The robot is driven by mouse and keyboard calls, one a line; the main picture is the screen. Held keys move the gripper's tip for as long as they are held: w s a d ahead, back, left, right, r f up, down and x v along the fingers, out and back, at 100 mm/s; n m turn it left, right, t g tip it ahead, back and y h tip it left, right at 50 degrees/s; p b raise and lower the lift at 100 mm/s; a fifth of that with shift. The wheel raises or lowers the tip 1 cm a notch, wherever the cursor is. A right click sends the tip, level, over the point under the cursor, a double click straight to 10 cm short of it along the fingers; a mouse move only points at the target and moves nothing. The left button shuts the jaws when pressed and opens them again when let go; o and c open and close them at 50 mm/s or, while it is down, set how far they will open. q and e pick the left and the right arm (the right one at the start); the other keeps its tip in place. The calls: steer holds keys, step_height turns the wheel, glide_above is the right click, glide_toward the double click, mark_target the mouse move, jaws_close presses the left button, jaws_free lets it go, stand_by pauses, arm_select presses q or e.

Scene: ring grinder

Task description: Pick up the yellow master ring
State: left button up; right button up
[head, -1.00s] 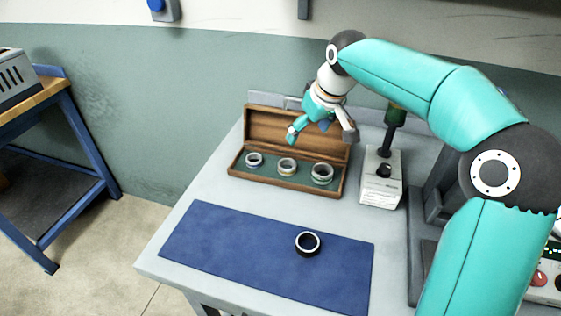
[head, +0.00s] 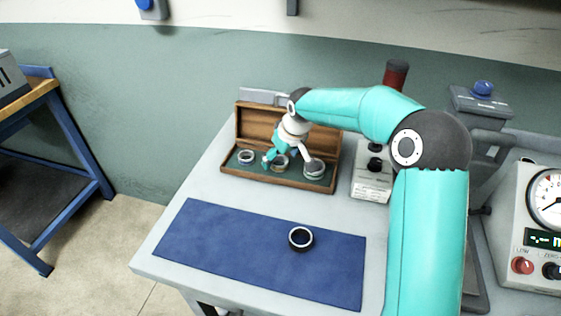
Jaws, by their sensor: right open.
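Three metal rings sit in a row in the open wooden case (head: 262,183) on the table. The middle ring (head: 280,164) has a yellowish tint and looks like the yellow master ring. A ring with a bluish lower band (head: 246,157) is to its left, and one with a greenish lower band (head: 314,171) is to its right. My right gripper (head: 286,163) is open and low over the case, its fingers on either side of the middle ring. I cannot tell whether it touches any ring. My left gripper is not in view.
A dark ring (head: 301,239) lies on the blue mat (head: 210,245) in front of the case. A grey device with a black knob (head: 373,178) stands right of the case. A gauge unit (head: 530,230) is at the far right. A blue-framed bench (head: 75,130) is at the left.

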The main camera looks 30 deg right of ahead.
steer(key=shift+w+f, duration=0.15)
steer(key=shift+f, duration=0.3)
steer(key=shift+c, duration=0.2)
steer(key=shift+r, duration=0.1)
steer(key=c, duration=1.3)
steer(key=shift+r, duration=0.15)
